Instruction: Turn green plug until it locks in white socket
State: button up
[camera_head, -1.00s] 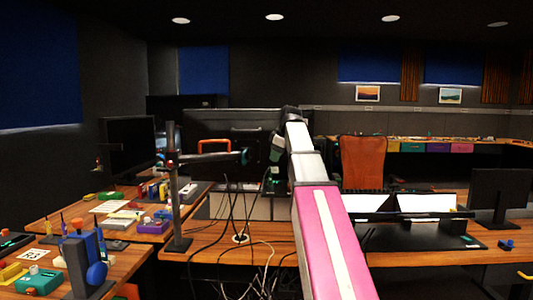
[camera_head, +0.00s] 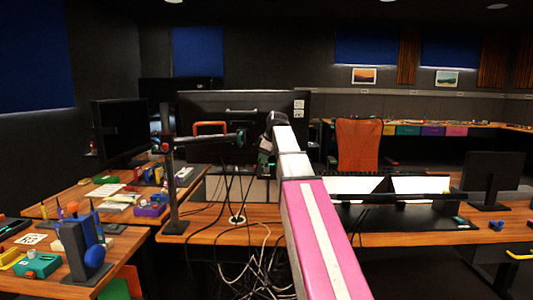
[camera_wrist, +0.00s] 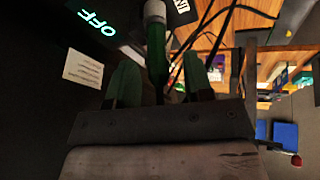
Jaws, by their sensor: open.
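The green plug (camera_wrist: 156,48) shows in the wrist view as a dark green cylinder, its upper end at the white socket (camera_wrist: 154,10). I cannot tell how far it is seated. My gripper (camera_wrist: 160,78) is open, one green finger on each side of the plug, with a gap on both sides. In the head view my gripper (camera_head: 265,152) is small and dark, in front of the right part of a large monitor's back (camera_head: 240,115). The plug and socket cannot be made out there.
Black cables (camera_head: 232,185) hang beside my gripper and also cross the wrist view (camera_wrist: 205,30). A dark stand (camera_head: 172,190) with a sideways arm is to the left. A lit "OFF" panel (camera_wrist: 97,22) is near the socket. An orange chair (camera_head: 357,145) stands farther back.

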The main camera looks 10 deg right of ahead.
grip_shut()
dwell(0.4)
jog(key=m+t+h, duration=0.1)
jog(key=m, duration=0.3)
jog(key=m+h, duration=0.1)
jog(key=m, duration=0.3)
jog(key=shift+w, duration=0.2)
jog(key=shift+w+m+t+h, duration=0.1)
jog(key=shift+m+t+h, duration=0.4)
jog(key=shift+m, duration=1.4)
jog(key=shift+g+h, duration=0.3)
